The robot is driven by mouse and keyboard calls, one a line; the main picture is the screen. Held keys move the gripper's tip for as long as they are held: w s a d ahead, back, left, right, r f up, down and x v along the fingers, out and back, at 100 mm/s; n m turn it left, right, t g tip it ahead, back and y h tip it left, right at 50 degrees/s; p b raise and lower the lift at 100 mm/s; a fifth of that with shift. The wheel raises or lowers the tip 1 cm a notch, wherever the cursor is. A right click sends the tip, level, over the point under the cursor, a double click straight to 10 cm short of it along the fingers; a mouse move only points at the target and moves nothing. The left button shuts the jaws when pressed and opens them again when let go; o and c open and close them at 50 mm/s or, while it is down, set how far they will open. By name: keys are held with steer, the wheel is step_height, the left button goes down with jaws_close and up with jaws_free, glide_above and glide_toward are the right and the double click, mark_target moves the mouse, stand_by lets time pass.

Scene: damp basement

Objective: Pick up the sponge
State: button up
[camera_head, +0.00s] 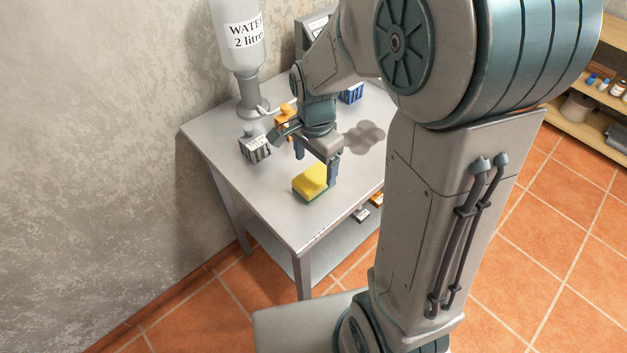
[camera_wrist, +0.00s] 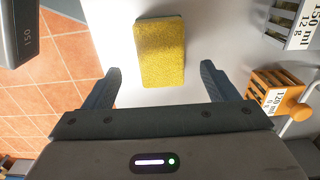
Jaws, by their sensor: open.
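The sponge (camera_head: 311,182) is a yellow block with a green underside. It lies flat on the grey table (camera_head: 232,171), near its front edge. My gripper (camera_head: 316,167) is open and empty, with its fingers pointing down just behind and above the sponge. In the wrist view the sponge (camera_wrist: 160,52) shows its yellow face, ahead of the gap between the two fingers of my gripper (camera_wrist: 158,82) and apart from both.
A water bottle dispenser (camera_head: 240,60) stands at the table's back left. A grey-white labelled rack (camera_head: 254,146) and an orange rack (camera_head: 285,120) stand left of my gripper. A blue rack (camera_head: 351,93) is at the back. The table is clear left of the sponge.

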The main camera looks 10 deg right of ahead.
mark_target(314, 176)
steer(key=shift+a+f, duration=0.15)
steer(key=shift+f, duration=2.65)
steer(key=c, duration=1.2)
